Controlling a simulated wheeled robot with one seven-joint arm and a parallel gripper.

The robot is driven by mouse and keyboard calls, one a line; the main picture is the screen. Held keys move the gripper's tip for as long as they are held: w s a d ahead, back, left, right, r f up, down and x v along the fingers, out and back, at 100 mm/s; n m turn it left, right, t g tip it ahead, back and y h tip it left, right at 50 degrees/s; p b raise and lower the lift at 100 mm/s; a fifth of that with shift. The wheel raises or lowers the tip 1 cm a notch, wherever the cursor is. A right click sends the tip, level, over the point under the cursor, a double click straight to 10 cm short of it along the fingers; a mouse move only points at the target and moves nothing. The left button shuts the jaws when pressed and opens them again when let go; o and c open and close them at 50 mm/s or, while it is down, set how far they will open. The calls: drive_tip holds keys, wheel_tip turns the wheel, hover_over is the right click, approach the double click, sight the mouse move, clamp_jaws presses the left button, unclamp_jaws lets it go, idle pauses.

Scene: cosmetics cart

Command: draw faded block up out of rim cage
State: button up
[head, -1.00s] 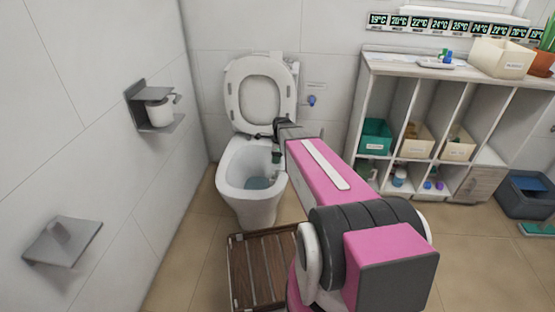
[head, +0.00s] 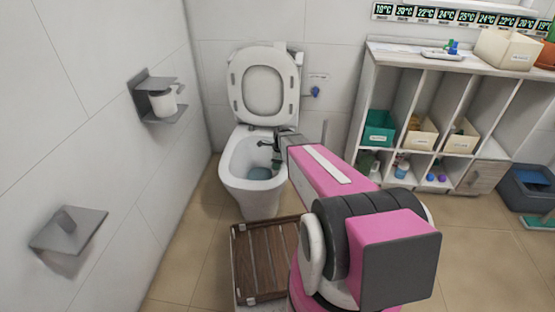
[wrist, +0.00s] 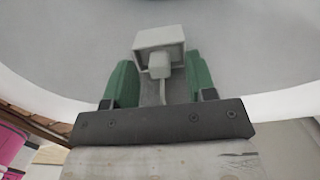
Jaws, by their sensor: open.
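A pale grey, open-fronted box-like piece (wrist: 160,40), likely the rim cage, shows in the wrist view, with a smaller pale block-like knob (wrist: 159,64) on its near side and a thin stem below. I cannot tell for certain which part is the faded block. My gripper (wrist: 160,80) is open, its two green fingers on either side of the knob and stem with gaps showing. In the head view my gripper (head: 276,160) is at the right inner side of the toilet bowl (head: 232,172); the cage cannot be made out there.
The toilet lid and seat (head: 264,93) stand raised behind the bowl. A slatted wooden mat (head: 262,262) lies in front. A white shelf unit (head: 365,110) stands at right. A paper holder (head: 155,97) is on the left wall. Floor at right is mostly clear.

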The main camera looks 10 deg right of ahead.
drive_tip(key=shift+f, duration=0.15)
clamp_jaws()
drive_tip(key=shift+r, duration=3.5)
wheel_tip(320, 180, up, 8)
